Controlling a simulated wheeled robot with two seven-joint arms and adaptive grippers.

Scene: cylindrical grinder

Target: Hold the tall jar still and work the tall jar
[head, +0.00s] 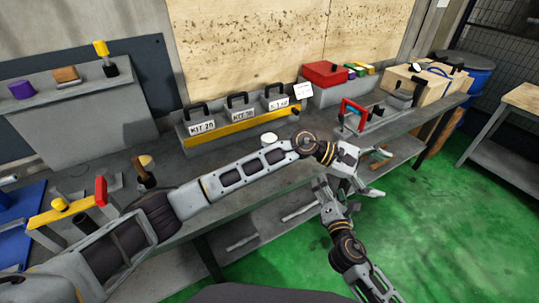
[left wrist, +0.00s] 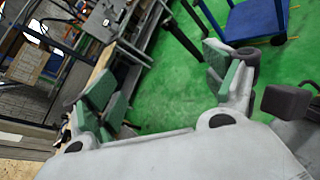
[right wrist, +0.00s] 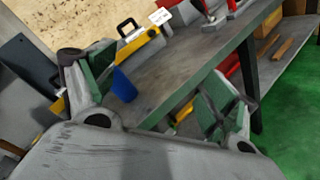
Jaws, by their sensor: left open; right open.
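A pale round top, possibly the tall jar's lid (head: 268,139), shows on the bench just behind my left forearm in the head view. The body below it is hidden. A blue upright cylinder (right wrist: 124,86) stands at the bench in the right wrist view, partly behind a finger; I cannot tell whether it is the jar. My left gripper (head: 368,180) is open and empty, off the bench's front edge. In the left wrist view (left wrist: 160,75) green floor shows between its fingers. My right gripper (head: 312,197) is open, lower and close to the left one, with nothing held.
A grey rack of kit boxes (head: 240,118) with a yellow front bar stands at the back of the bench (head: 205,165). A blue cart (left wrist: 252,20) shows in the left wrist view.

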